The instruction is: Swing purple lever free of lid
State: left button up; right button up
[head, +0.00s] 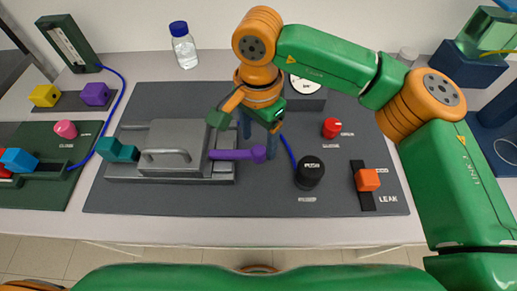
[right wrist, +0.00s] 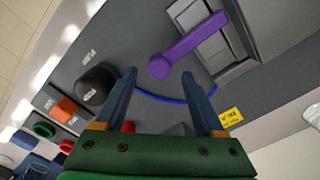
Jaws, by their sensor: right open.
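The grey lid (head: 176,136) with a bar handle lies on the fixture on the dark board in the head view. The purple lever (head: 232,155) extends to the right from the lid's right side, with its round knob at the right end. In the right wrist view the purple lever (right wrist: 190,43) reaches toward my fingers. My right gripper (head: 259,140) is open and empty above the knob. In the right wrist view the knob appears beyond the gap between the fingertips (right wrist: 161,82). My left gripper is out of view.
A teal lever (head: 117,151) sits at the lid's left side. A black knob (head: 310,173), a red button (head: 332,128), a gauge (head: 304,86) and an orange block (head: 367,180) stand to the right. A blue tube runs near the gripper. The board's front is clear.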

aim_at(259, 149)
notch_tip(259, 149, down, 4)
jog(key=shift+s+f+p, duration=0.1)
jog(key=shift+p, duration=0.3)
jog(key=c, duration=1.1)
grip_shut()
